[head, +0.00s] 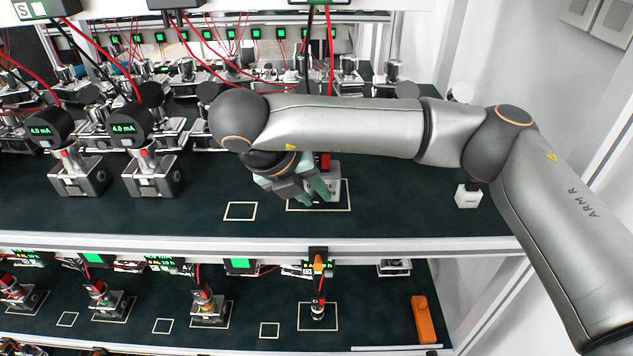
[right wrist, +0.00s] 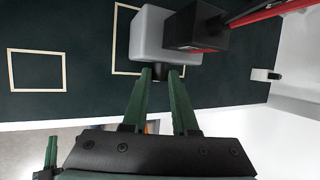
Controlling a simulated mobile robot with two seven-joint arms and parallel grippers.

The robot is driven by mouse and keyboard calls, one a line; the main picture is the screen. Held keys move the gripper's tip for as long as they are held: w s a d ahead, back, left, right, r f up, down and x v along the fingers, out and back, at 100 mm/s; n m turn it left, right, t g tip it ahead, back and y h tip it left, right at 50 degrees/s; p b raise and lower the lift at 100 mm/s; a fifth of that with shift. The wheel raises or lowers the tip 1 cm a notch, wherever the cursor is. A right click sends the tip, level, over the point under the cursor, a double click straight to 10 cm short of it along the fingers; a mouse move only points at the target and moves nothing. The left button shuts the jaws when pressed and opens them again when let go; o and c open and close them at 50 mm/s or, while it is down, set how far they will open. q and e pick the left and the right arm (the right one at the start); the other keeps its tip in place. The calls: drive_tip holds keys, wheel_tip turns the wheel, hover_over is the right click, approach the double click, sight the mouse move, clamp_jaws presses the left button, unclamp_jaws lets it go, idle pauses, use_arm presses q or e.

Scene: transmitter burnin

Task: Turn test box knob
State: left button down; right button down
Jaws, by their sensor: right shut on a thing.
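The test box (right wrist: 150,35), a light grey box, stands in a white outlined square on the upper dark shelf. It also shows in the head view (head: 326,184), partly hidden behind my right gripper (head: 305,192). A short dark knob (right wrist: 162,73) sticks out of its near side. In the right wrist view my right gripper (right wrist: 163,80) has its two green fingers on both sides of the knob, shut on it. The knob's angle is too small to read. A green finger (right wrist: 52,150) at that view's lower left looks like part of my left gripper; its opening is not shown.
A black block (right wrist: 197,27) with red leads sits against the box. Transmitters (head: 150,165) reading 4.0 mA stand to the left. An empty outlined square (head: 240,211) lies beside the box. A small white block (head: 468,196) is to the right. A lower shelf holds an orange tool (head: 423,320).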

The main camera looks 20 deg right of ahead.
drive_tip(key=shift+a+h+p, duration=0.2)
drive_tip(key=shift+h+p, duration=0.4)
drive_tip(key=shift+h, duration=0.4)
drive_tip(key=shift+f, duration=0.15)
drive_tip(key=c, duration=1)
unclamp_jaws()
drive_tip(key=v, duration=1.2)
drive_tip(key=shift+w+a+r+b, duration=0.15)
drive_tip(key=shift+a+r+b, duration=0.05)
drive_tip(key=shift+a+b, duration=0.15)
